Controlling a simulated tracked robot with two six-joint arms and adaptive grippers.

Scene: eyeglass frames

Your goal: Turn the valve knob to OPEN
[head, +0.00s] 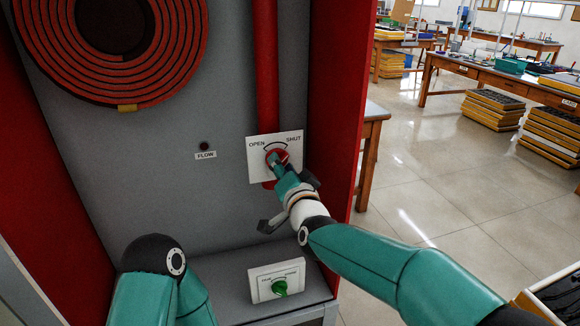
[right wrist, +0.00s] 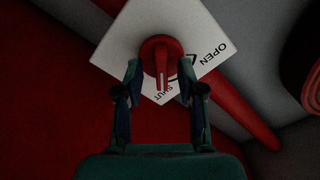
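The valve knob (head: 277,157) is red and sits on a white plate (head: 258,168) marked OPEN at the left and SHUT at the right. In the right wrist view the white line on the knob (right wrist: 161,62) points to the SHUT label. My right gripper (head: 279,167) is at the knob and partly covers it in the head view. In the right wrist view its fingers (right wrist: 159,70) stand apart on either side of the knob, with no clear contact on its grip bar. My left arm shows at the bottom left; its gripper is not in view.
A red pipe (head: 265,70) runs down to the plate. A hose reel (head: 110,45) hangs at upper left, with a FLOW indicator (head: 204,146) below. A second plate with a green knob (head: 280,287) stands on the ledge below. The red cabinet wall (head: 340,100) is close at the right.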

